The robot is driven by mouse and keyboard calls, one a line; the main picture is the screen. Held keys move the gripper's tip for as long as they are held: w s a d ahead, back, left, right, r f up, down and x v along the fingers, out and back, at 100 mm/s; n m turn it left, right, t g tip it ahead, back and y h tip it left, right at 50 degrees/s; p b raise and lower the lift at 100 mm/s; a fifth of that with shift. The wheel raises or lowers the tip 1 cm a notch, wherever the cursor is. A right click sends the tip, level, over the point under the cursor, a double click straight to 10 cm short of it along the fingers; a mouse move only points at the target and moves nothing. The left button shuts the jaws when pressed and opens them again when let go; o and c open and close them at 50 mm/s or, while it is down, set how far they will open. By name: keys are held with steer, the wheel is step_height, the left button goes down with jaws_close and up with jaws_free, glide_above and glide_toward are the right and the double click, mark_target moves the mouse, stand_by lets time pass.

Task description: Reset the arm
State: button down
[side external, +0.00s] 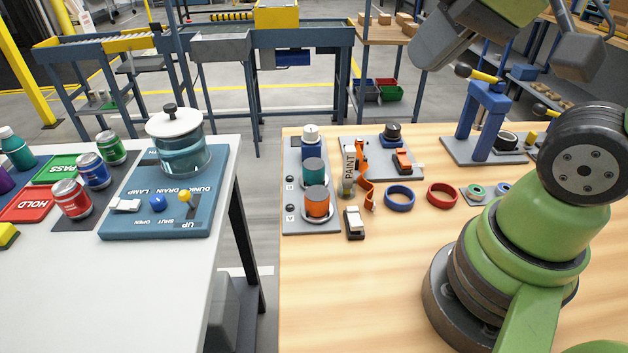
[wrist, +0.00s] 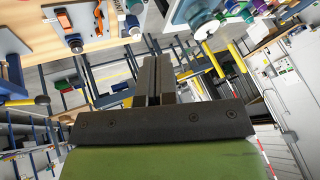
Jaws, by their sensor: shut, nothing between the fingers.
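My gripper (wrist: 154,72) is in the wrist view, its two dark fingers together with nothing between them. It is raised in the air, clear of both tables. In the side external view my green arm stands at the right on the wooden table (side external: 400,290) and reaches up past the top edge. The fingertips do not show in that view.
A white table (side external: 120,300) at left holds cans, a blue panel (side external: 150,222) and a lidded glass jar (side external: 183,155). A gap separates the tables. The wooden table carries colored cups, a red ring (side external: 442,196), a blue ring (side external: 400,199) and a blue stand (side external: 485,125).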

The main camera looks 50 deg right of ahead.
steer(key=shift+s+a+r+n+t+y, duration=0.1)
steer(key=shift+s+a+n+t+y, duration=0.05)
steer(key=shift+s+a, duration=0.3)
steer(key=shift+s+a+r+n+t+y, duration=0.1)
steer(key=shift+s+a+n+t+y, duration=0.1)
steer(key=shift+s, duration=0.3)
